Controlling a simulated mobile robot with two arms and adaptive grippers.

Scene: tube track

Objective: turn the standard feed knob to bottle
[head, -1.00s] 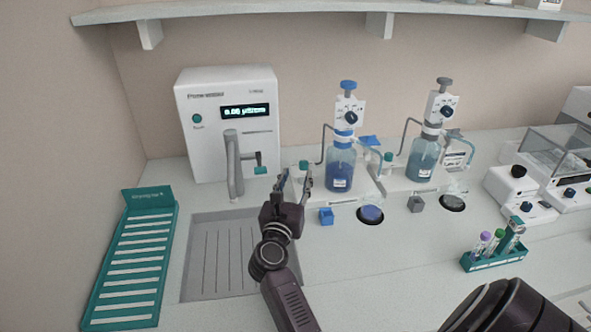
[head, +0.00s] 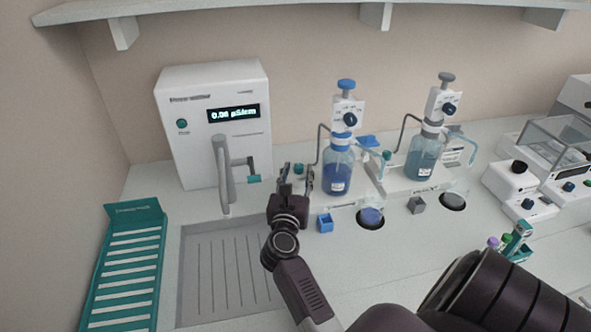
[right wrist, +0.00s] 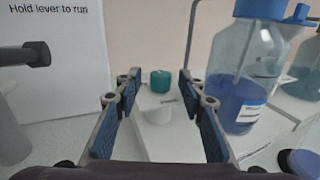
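A teal knob (head: 299,169) stands on a white base left of the blue-filled bottle (head: 337,178); I take it for the feed knob, though no label on it is readable. It also shows in the right wrist view (right wrist: 161,81), upright on a white post, beyond and between the fingertips. My right gripper (head: 297,180) is open and empty, just in front of the knob and apart from it. In the right wrist view the gripper (right wrist: 161,98) shows both fingers spread. A second teal knob (head: 387,156) stands by the right bottle (head: 422,156). My left gripper is out of view.
A white water unit (head: 190,140) with a grey spout (head: 222,175) stands left of the gripper, behind a drain tray (head: 215,270). A blue block (head: 325,223) sits front right. My dark arm covers part of the tube rack (head: 520,250).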

